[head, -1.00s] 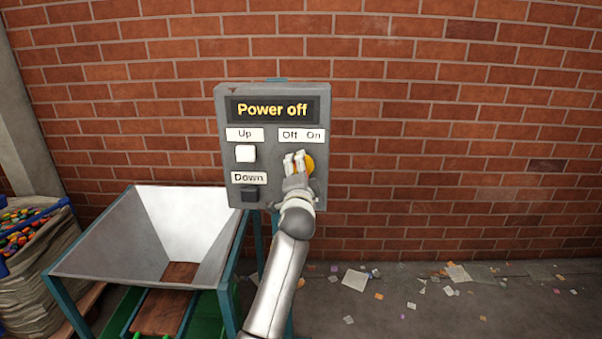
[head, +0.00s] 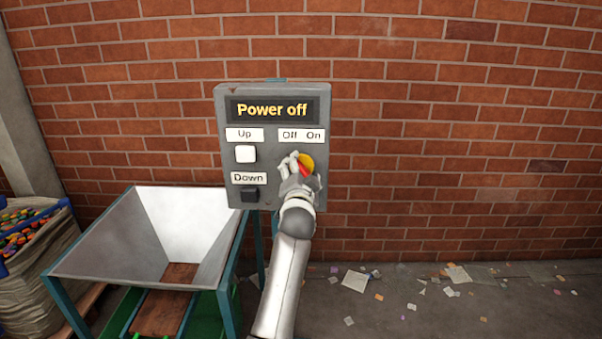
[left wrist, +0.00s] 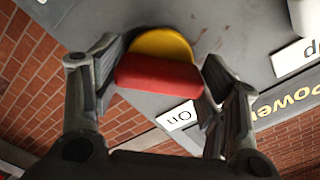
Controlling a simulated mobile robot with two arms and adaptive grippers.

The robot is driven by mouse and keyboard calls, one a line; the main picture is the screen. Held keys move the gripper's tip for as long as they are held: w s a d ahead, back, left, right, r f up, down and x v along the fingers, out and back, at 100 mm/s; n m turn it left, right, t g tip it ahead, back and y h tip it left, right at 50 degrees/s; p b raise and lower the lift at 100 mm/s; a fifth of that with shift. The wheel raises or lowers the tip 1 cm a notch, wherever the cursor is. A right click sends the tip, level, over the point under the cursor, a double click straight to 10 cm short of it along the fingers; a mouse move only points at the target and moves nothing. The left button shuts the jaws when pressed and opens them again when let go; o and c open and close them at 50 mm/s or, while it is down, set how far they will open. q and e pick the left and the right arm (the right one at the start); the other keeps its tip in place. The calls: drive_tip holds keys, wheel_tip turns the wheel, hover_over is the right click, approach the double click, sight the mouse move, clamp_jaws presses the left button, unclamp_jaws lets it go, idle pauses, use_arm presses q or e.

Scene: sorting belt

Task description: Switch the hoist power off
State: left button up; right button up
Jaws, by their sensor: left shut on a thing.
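The grey control box (head: 225,140) shows "Power off" in yellow on its dark display (head: 272,109). Below the "Off" and "On" labels is a rotary switch with a yellow disc (head: 309,160) and a red handle (head: 306,171). My left gripper (head: 297,166) is at the switch, shut on the red handle, and partly hides it in the head view. In the left wrist view the red handle (left wrist: 157,76) lies between the two fingers, in front of the yellow disc (left wrist: 162,44). My right gripper is not in view.
A white "Up" button (head: 245,154) and a dark "Down" button (head: 249,194) sit left of the switch. A metal hopper (head: 100,245) stands below left, beside a sack (head: 40,275) of colourful pieces. Paper scraps litter the floor at right.

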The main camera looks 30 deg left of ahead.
use_arm(q)
drive_tip(key=shift+f, duration=0.1)
drive_tip(key=o, duration=1)
drive_tip(key=v, duration=1.2)
